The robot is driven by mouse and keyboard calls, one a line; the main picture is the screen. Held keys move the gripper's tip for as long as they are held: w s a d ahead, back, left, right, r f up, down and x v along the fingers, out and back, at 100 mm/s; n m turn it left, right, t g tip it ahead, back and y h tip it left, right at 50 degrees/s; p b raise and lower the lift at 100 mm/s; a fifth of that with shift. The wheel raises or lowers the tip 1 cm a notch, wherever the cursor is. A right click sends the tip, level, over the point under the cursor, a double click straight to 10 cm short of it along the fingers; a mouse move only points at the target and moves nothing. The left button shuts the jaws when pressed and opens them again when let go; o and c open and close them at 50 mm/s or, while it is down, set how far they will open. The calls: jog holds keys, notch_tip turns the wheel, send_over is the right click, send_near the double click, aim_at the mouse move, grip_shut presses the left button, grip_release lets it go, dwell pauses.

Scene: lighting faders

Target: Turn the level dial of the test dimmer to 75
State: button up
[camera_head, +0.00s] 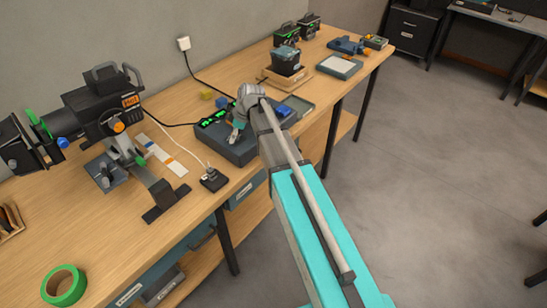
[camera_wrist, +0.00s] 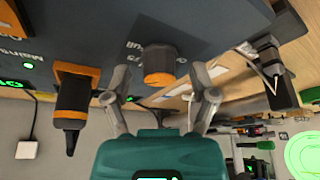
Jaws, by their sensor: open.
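The test dimmer (camera_head: 240,153) is a dark blue-grey box on the wooden workbench, with green lit displays at its back left. In the wrist view its panel (camera_wrist: 200,22) fills the top. A dark round dial with an orange end (camera_wrist: 158,66) stands out from the panel between the fingers of my gripper (camera_wrist: 160,82). The fingers are open, one on each side, with visible gaps to it. Whether this is the level dial cannot be told, and its setting cannot be read. In the head view my gripper (camera_head: 238,132) is over the box and partly hides it.
A second black-and-orange control (camera_wrist: 75,105) stands left of the dial in the wrist view. A stage light (camera_head: 105,105) stands to the left. Green tape (camera_head: 64,286) lies at the near left.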

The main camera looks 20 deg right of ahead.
jog(key=n+g, duration=0.1)
jog(key=n, duration=0.1)
jog(key=shift+w+n+y, duration=0.1)
jog(key=shift+n+y, duration=0.2)
jog(key=shift+n, duration=0.1)
jog(key=p+v, duration=1.3)
jog(key=v, duration=0.1)
jog(key=s+d+f+m+h+b, duration=0.1)
jog(key=s+f+m+h+b, duration=0.1)
jog(key=s+m, duration=0.6)
jog(key=s+d+f+m+h+b, duration=0.1)
jog(key=s+f+m+h+b, duration=0.1)
jog(key=s+m, duration=0.6)
jog(key=shift+s+d+f+g+h, duration=0.35)
jog(key=shift+s+f, duration=0.25)
jog(key=shift+s, duration=2)
